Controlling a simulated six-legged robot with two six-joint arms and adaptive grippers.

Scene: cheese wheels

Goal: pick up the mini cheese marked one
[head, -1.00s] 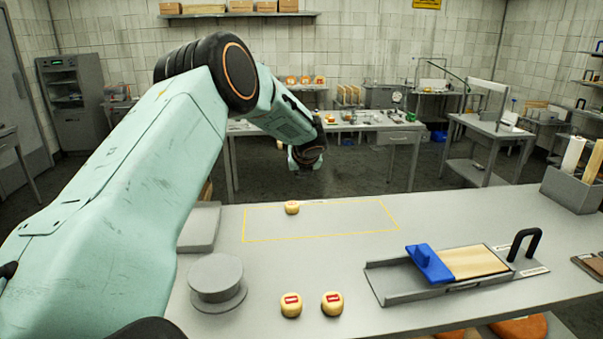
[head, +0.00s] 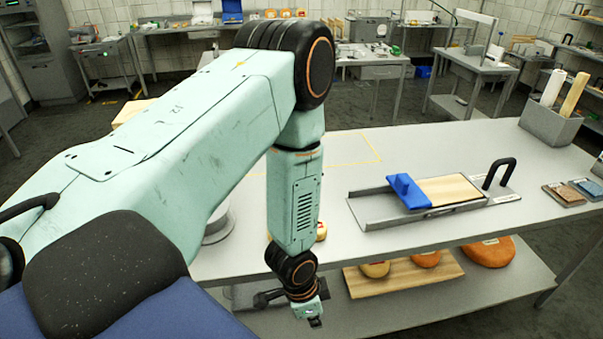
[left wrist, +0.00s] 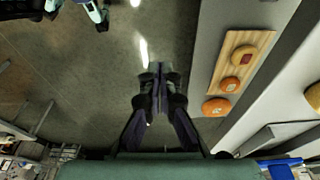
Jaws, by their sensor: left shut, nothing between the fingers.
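In the head view a small yellow mini cheese (head: 321,231) shows on the table beside my left forearm, partly hidden by it. Its mark cannot be read. A sliver of another small yellow thing shows at the forearm's left side. In the left wrist view a yellow cheese (left wrist: 314,96) is cut off by the right edge. My left gripper (head: 315,322) hangs in front of the table's front edge, low near the lower shelf. It also shows in the left wrist view (left wrist: 160,72), shut and empty over the floor, apart from any cheese. My right gripper is in neither view.
The lower shelf holds a wooden board (head: 400,275) with several cheeses beside my left gripper. On the table (head: 475,150) are a tray with a blue block (head: 406,190) and a black handle (head: 496,172). A grey box (head: 550,125) stands at the back right.

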